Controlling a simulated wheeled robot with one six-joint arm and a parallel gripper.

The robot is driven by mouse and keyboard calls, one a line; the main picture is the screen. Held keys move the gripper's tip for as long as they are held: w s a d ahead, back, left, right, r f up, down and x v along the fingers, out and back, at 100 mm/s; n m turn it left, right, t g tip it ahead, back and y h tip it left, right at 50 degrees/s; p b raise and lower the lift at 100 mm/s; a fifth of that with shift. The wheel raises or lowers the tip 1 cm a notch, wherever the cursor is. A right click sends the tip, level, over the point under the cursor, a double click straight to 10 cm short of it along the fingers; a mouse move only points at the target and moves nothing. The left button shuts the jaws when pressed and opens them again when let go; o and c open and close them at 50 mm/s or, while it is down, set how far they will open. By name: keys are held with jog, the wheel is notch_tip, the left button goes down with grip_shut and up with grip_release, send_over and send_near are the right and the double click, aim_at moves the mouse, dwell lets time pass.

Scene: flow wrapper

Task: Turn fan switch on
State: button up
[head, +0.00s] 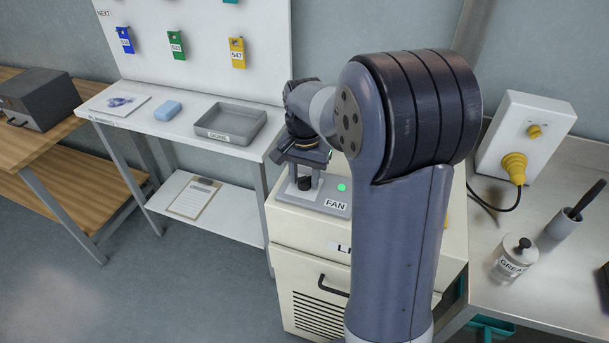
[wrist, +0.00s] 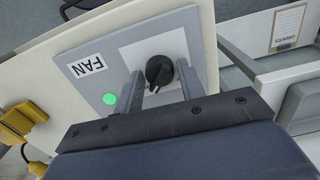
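In the wrist view the mark points down, toward my gripper's body. My gripper (wrist: 159,72) has its two grey fingers apart, one on each side of the knob; whether they touch it I cannot tell. A round green light (wrist: 109,99) beside the FAN label (wrist: 86,66) is bright. In the head view my gripper (head: 304,176) points down over the panel (head: 322,205), and the knob (head: 304,183) shows between its fingers.
The panel lies on a cream cabinet (head: 285,245). At right, a metal bench (head: 560,290) bears a grease jar (head: 512,260) and a box with a yellow plug (head: 514,168).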

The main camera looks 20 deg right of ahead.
aim_at(304, 177)
jog(key=shift+o, duration=1.3)
notch_tip(304, 177, up, 11)
jog(key=shift+f, duration=0.15)
notch_tip(304, 177, down, 11)
jog(key=shift+r, duration=0.1)
dwell(0.4)
